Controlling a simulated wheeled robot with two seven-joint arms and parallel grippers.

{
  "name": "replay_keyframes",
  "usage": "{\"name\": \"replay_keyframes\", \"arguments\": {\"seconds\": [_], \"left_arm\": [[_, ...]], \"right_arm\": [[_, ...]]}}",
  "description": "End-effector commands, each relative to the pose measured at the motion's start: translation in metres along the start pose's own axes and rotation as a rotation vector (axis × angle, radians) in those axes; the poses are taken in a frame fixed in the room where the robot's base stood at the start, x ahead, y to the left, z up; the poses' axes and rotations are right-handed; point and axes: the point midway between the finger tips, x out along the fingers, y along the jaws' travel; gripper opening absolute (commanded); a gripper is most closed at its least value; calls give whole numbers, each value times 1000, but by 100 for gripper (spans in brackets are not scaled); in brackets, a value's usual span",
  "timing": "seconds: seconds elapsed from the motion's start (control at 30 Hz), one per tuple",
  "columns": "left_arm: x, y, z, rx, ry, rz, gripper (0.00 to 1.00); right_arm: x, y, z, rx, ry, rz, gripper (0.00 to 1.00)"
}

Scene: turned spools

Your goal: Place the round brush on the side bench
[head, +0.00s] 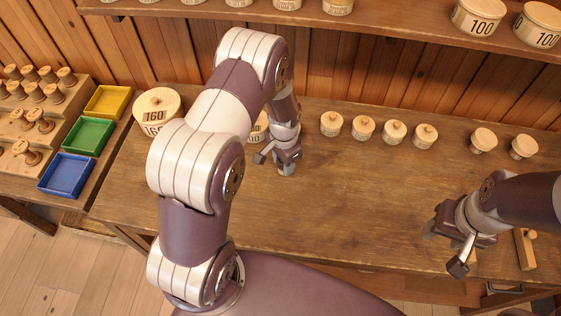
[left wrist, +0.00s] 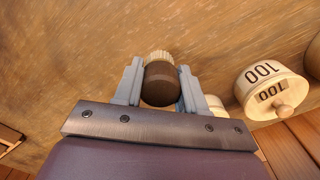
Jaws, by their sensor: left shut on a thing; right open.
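My left gripper (head: 286,168) is over the middle of the main bench, low near its top. In the left wrist view its two grey fingers are shut on the round brush (left wrist: 161,86), which has a dark brown round body and pale bristles at the far end. In the head view the gripper and arm hide the brush, so I cannot tell whether it touches the bench. The side bench (head: 106,154) is at the far left. My right gripper (head: 432,232) is open over the right part of the main bench, with nothing seen in it.
The side bench carries yellow (head: 107,102), green (head: 89,136) and blue (head: 67,175) trays and a block of spools. A 160 container (head: 157,110) stands at the main bench's left end. Several knobbed lidded containers line its back; its middle is clear.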

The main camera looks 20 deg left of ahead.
Motion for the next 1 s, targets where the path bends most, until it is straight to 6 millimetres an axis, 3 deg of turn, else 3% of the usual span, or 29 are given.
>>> {"name": "replay_keyframes", "arguments": {"seconds": [0.1,0.37,0.7,0.73,0.77,0.8,1.0], "left_arm": [[8,-13,4,-1,0,0,6],[47,-14,4,0,-1,1,6],[54,-14,4,0,1,-1,6],[52,-14,4,0,1,-1,50],[52,-14,4,0,1,-1,60],[51,-14,4,0,1,-1,66],[51,-14,4,0,1,-1,66]], "right_arm": [[-5,0,-1,0,0,0,52],[-18,0,-2,0,0,0,52],[-13,0,-1,0,0,0,52],[-14,0,-2,0,0,0,52],[-14,0,-2,0,0,0,52],[-15,0,-2,0,0,0,52],[-15,0,-2,0,0,0,52]]}}
